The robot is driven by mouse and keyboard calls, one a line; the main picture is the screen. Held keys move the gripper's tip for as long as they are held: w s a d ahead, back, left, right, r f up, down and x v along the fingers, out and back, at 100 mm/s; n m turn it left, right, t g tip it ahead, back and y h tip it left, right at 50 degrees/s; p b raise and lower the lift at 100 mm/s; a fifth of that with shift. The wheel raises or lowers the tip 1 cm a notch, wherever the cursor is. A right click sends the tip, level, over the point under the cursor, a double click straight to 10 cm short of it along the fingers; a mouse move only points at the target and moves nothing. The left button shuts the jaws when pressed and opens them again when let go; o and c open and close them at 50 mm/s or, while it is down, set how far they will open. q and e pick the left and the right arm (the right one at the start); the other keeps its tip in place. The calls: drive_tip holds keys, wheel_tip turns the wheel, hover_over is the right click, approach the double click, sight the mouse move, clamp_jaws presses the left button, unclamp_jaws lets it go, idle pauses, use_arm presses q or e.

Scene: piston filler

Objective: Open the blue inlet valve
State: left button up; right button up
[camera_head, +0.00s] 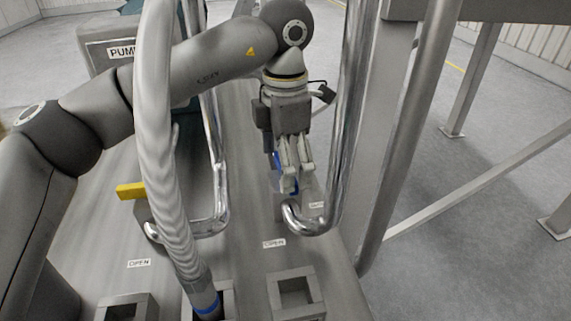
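My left arm comes in from the left, and its gripper (296,178) points down at the blue inlet valve. The blue valve handle (277,160) shows as a narrow strip beside and behind the fingers. Most of the handle is hidden. The fingers are close together at the handle, but I cannot tell whether they are shut on it or just beside it. The valve sits by the lower bend of a shiny pipe (309,228). My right gripper is not in view.
A yellow valve handle (130,190) stands at the left. A ribbed hose (165,170) with a blue band runs down in front of my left arm. "OPEN" labels (274,243) and square metal sockets (296,292) are near the front. Steel frame legs (410,140) stand at the right.

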use_arm(q)
drive_tip(key=shift+m, duration=0.6)
drive_tip(key=o, duration=0.8)
drive_tip(key=shift+r, duration=0.1)
wheel_tip(320, 180, up, 12)
drive_tip(key=shift+f, duration=0.1)
idle(0.4)
